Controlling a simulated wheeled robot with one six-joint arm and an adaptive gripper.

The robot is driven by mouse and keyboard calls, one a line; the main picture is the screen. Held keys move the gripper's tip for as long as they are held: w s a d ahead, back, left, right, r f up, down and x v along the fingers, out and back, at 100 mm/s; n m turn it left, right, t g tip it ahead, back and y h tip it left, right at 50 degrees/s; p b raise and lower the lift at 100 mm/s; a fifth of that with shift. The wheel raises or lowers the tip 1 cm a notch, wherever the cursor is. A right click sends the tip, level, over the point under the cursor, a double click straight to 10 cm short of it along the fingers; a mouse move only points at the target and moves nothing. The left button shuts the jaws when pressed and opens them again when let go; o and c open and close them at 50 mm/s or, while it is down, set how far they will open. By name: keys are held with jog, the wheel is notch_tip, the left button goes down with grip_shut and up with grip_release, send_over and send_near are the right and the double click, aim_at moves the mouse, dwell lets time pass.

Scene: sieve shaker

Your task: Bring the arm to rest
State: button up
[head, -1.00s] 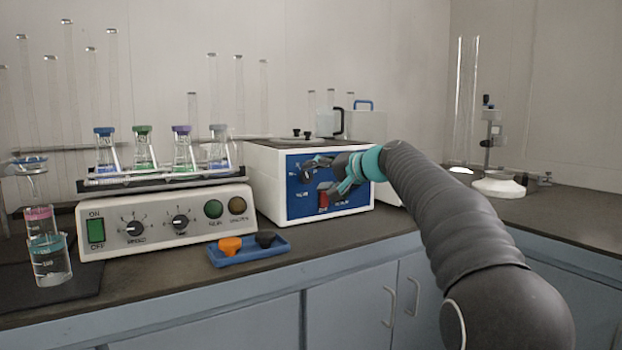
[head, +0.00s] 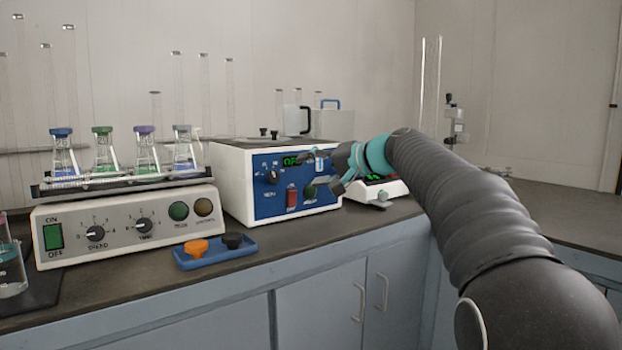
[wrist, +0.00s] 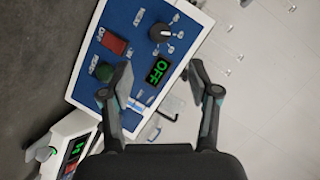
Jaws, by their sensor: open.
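My gripper (head: 328,168) is open and empty, with its two fingers (wrist: 163,84) spread apart in the wrist view. In the head view it overlaps the right part of the blue front panel (head: 263,206) of a white box-shaped device (head: 233,190). I cannot tell the exact gap between fingertips and panel.
A shaker (head: 130,225) carrying several stoppered flasks stands at left. A blue tray (head: 214,255) with orange and black knobs lies in front. A white instrument with a green display (head: 375,185) sits behind my gripper. The bench at right (head: 560,215) is clear.

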jog(key=f, duration=0.3)
jog(key=d+f+g+h, duration=0.1)
jog(key=f, duration=0.2)
jog(key=d+f+m+h, duration=0.1)
jog(key=f, duration=0.1)
jog(key=shift+f, duration=0.4)
jog(key=s+d+f+g+h, duration=0.2)
jog(key=s+d+f+h, duration=0.1)
jog(key=s+f, duration=0.65)
jog(key=s+d+f+n+h, duration=0.1)
jog(key=s+d+f+h, duration=0.1)
jog(key=s, duration=0.9)
jog(key=s+d+f+n+h+p, duration=0.1)
jog(key=s+f, duration=0.4)
jog(key=s, duration=0.5)
jog(key=s+d+f+g+h, duration=0.1)
jog(key=s+d+f+h, duration=0.2)
jog(key=s, duration=0.8)
jog(key=shift+s+d+f+n+p, duration=0.35)
jog(key=shift+d+f, duration=0.3)
jog(key=shift+d, duration=0.45)
